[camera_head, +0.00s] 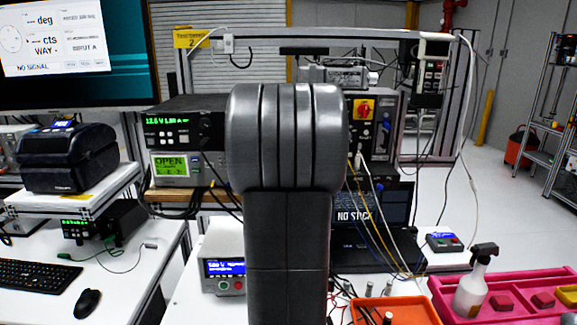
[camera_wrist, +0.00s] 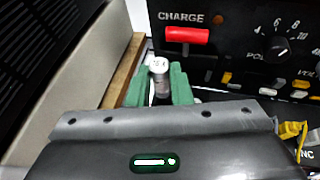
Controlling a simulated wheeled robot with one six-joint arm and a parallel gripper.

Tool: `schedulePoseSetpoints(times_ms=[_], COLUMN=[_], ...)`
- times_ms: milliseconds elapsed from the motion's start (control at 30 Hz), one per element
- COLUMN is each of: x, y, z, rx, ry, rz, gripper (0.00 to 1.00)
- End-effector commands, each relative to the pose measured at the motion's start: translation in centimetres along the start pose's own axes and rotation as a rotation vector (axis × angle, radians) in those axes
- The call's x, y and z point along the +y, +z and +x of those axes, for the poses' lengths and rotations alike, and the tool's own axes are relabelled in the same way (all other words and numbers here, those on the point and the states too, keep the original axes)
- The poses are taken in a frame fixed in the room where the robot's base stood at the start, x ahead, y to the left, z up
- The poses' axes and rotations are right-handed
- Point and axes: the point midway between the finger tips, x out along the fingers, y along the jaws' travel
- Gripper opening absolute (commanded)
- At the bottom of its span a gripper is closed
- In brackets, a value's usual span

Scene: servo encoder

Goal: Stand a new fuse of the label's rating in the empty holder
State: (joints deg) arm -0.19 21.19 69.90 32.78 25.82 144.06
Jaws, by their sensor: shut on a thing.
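In the wrist view my gripper (camera_wrist: 160,88) has green fingers shut on a small fuse (camera_wrist: 159,72). The fuse is upright in the picture, with a pale end cap carrying a mark too small to read surely. Its lower part is hidden between the fingers. In the head view my own arm fills the middle and hides my gripper. I cannot make out the empty holder or the rating label in either view. Other small metal-capped cylinders, likely fuses, stand near the orange tray (camera_head: 412,308) at the bottom of the head view.
Beyond my fingers in the wrist view is a black panel with a red switch (camera_wrist: 187,36) marked CHARGE and a knob (camera_wrist: 283,50). A beige case (camera_wrist: 60,75) stands close on the left. A spray bottle (camera_head: 473,283) stands in a pink tray (camera_head: 520,280) at right.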

Motion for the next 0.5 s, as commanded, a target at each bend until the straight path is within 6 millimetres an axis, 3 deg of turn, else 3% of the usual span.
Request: schedulePoseSetpoints(times_ms=[100,267,500], x=[-0.1,0.0,0.0], y=[-2.0,-3.0,-6.4], z=[0.8,1.3,2.7], rx=[0.001,-0.001,0.000], ry=[-0.001,-0.001,-0.001], rz=[0.001,0.001,0.002], gripper=[0.00,0.00,0.00])
